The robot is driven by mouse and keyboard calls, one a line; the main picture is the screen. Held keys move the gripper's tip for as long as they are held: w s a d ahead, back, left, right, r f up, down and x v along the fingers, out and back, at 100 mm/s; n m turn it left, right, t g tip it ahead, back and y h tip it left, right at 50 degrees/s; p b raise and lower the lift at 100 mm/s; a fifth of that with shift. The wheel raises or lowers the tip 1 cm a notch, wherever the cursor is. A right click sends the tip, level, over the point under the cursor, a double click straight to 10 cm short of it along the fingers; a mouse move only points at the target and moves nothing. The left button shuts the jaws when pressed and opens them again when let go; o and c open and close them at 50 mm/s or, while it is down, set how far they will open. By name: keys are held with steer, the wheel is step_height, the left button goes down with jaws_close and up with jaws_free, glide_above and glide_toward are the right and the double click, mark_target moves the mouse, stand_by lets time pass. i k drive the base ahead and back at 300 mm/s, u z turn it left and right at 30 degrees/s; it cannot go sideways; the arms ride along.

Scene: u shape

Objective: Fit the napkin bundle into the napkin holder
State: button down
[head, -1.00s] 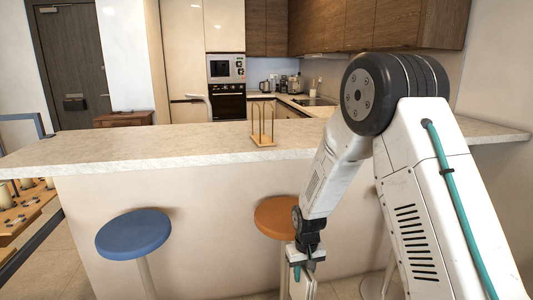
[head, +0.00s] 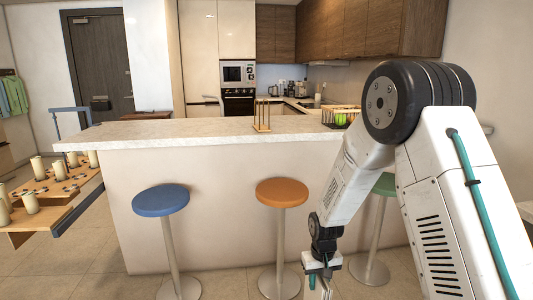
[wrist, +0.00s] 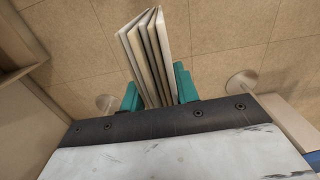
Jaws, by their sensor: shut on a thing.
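The napkin holder (head: 262,117) stands upright on the white counter (head: 200,131) in the head view. It has a wooden base with several thin upright rods, and nothing shows between them. My gripper (head: 318,283) is low in front of the counter, at the bottom of the head view, well below and apart from the holder. In the wrist view its teal fingers (wrist: 159,93) are shut on the napkin bundle (wrist: 147,50), a stack of several pale flat sheets that fan slightly apart at the far end. The bundle is mostly cut off in the head view.
A blue stool (head: 161,200), an orange stool (head: 282,192) and a green stool (head: 385,185) stand along the counter front. A wire basket with green fruit (head: 341,118) is on the counter, right of the holder.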

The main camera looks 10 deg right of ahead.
mark_target(259, 128)
steer(key=z, duration=0.85)
steer(key=i, duration=1.05)
